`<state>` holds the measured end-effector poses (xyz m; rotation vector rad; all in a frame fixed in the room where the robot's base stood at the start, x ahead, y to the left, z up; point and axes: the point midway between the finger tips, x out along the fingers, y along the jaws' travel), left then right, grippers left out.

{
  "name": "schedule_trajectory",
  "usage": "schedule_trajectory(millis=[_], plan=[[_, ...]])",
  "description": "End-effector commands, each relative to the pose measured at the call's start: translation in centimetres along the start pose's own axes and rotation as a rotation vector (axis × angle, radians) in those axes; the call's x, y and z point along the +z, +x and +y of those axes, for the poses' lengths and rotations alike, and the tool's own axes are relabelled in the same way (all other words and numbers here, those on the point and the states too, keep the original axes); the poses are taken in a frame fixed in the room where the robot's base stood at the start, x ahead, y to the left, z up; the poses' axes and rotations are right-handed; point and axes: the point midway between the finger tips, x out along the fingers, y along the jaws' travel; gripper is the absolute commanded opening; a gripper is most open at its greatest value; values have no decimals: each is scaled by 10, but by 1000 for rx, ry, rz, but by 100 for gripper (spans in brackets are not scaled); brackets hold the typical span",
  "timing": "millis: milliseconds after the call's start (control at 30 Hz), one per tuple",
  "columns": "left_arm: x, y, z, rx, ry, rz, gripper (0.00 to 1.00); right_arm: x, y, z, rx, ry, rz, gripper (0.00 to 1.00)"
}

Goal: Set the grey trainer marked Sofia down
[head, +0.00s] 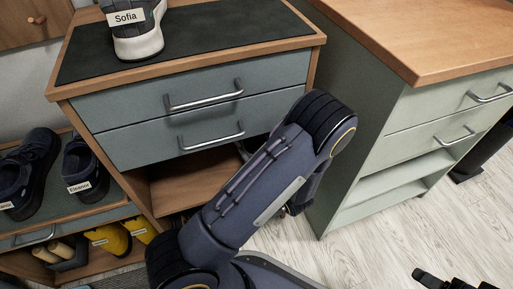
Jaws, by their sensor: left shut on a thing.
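The grey trainer marked Sofia (139,46) is upright at the top edge of the view, over the dark mat (225,27) on the left chest. It has a white sole and a white name label, and its upper end is cut off by the frame. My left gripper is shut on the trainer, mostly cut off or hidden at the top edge. Whether the sole touches the mat is hard to tell. A dark part at the bottom right edge looks like my right gripper (447,281); its jaws cannot be made out.
My arm covers the middle. The left chest has two shut drawers (205,98). A green-grey cabinet (375,150) with a wooden top stands to the right. Dark shoes marked Eleanor (84,170) and yellow shoes (108,238) sit on a low rack. The mat's right side is clear.

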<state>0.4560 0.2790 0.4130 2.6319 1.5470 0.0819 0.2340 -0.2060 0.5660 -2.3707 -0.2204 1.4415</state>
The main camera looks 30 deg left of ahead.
Motion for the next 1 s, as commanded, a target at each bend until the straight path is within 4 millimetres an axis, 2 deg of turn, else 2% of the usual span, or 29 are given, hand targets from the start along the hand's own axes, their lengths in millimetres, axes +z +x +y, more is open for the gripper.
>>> schedule_trajectory(millis=[33,100,467,567,800,1000], plan=[[1,0,0,0,1,0,72,0,0,0,0,0,0,65],[1,0,0,-1,0,0,80,0,0,0,0,0,0,65],[-2,-4,0,1,1,-1,80,-1,-2,-1,0,0,0,65],[-3,-18,1,3,3,-2,80,-4,-8,-4,0,0,0,65],[-4,-70,1,5,3,-1,80,-12,-24,-11,0,0,0,65],[-3,-104,0,2,1,-1,80,-16,-32,-15,0,0,0,65]])
